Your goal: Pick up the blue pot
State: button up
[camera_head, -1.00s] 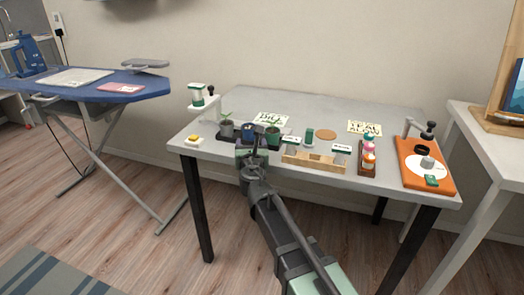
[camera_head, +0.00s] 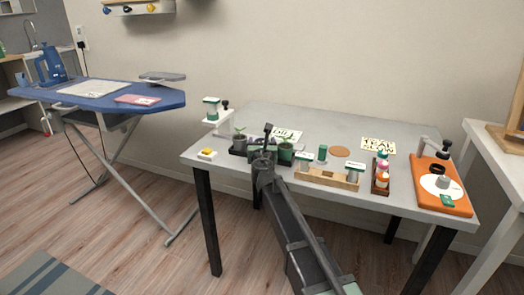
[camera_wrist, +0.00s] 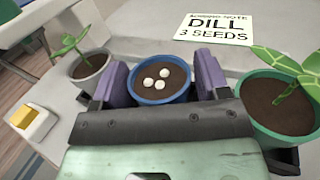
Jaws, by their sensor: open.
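The blue pot (camera_wrist: 162,100) stands upright in the wrist view, filled with dark soil with three white seeds on top. My gripper (camera_wrist: 162,77) is open, with one purple-padded finger on each side of the pot; I cannot tell whether either finger touches it. In the head view my gripper (camera_head: 265,150) is at the front left of the table and hides the blue pot.
A grey pot (camera_wrist: 90,68) with a seedling stands to the left, a green pot (camera_wrist: 278,115) with a seedling close on the right. A "DILL 3 SEEDS" note (camera_wrist: 213,28) lies behind. A yellow-topped block (camera_head: 207,153) and a wooden rack (camera_head: 328,177) are on the table (camera_head: 330,125).

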jog(key=shift+s, duration=0.1)
jog(key=shift+c, duration=0.5)
jog(key=c, duration=0.7)
